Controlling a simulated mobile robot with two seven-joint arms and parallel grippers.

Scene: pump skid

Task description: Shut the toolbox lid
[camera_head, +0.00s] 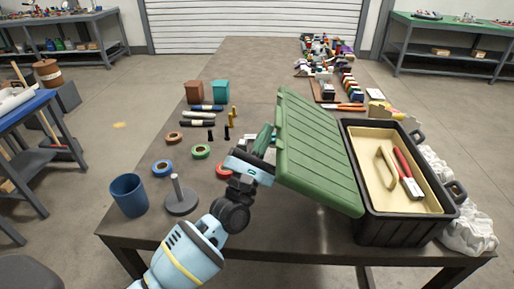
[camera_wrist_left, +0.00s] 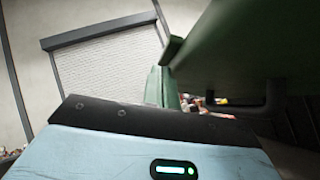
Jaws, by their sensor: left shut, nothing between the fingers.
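The black toolbox (camera_head: 395,232) stands at the right front of the table, with a cream inside. Its green lid (camera_head: 318,150) is open, tilted up and leaning out over the toolbox's left side. The lid also fills the upper right of the left wrist view (camera_wrist_left: 250,45). A red-handled tool (camera_head: 405,168) and a tan curved tool (camera_head: 387,165) lie inside the toolbox. My left gripper (camera_head: 265,138) is shut and empty, at the left of the lid on its outer side. I cannot tell whether it touches the lid. My right gripper is not in view.
A blue cup (camera_head: 129,195), a grey stand with a post (camera_head: 181,200) and several tape rolls (camera_head: 201,152) sit left of my arm. White crumpled bags (camera_head: 468,228) lie right of the toolbox. Many small items (camera_head: 325,55) crowd the far right. The table's far middle is clear.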

